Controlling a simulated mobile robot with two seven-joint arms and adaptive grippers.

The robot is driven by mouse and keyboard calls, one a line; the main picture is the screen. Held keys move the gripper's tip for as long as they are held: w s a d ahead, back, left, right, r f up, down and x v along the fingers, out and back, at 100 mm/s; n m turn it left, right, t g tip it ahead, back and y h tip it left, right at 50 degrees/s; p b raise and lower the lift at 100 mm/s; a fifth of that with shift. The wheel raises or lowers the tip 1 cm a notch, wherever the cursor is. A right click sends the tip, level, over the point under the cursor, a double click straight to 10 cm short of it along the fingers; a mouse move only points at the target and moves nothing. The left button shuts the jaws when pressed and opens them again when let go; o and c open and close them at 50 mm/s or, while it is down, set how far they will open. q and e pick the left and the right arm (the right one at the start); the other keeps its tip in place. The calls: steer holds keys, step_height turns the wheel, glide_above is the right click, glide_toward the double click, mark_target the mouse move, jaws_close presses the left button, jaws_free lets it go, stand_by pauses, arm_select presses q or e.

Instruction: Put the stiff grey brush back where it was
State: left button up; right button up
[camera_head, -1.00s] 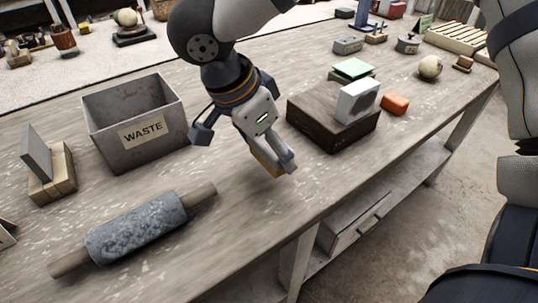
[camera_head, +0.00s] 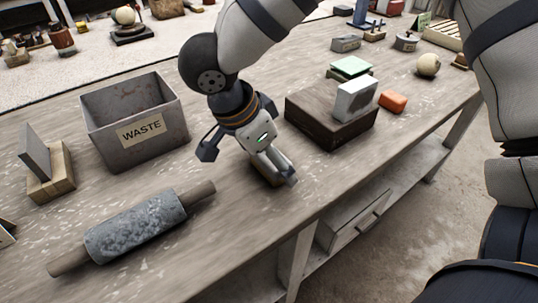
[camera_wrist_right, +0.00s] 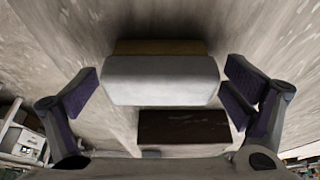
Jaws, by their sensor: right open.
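My right gripper (camera_head: 240,168) is low over the bench, between the waste bin and a dark wooden block. It is open, with its fingers apart in the right wrist view (camera_wrist_right: 160,95). Between them is a block-like thing with a pale grey face and a tan-brown strip behind it, which looks like the brush (camera_wrist_right: 160,80). The gap beside each finger shows it is not gripped. In the head view only a small brown part of the brush (camera_head: 262,177) shows under the gripper, which hides the rest. My left gripper is out of view.
The waste bin (camera_head: 108,133) stands left of the gripper. A grey stone roller (camera_head: 135,225) lies in front. An orange block (camera_head: 393,101) lies beyond. The bench's front edge is close.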

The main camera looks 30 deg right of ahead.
steer(key=v, duration=1.2)
steer(key=shift+r, duration=0.15)
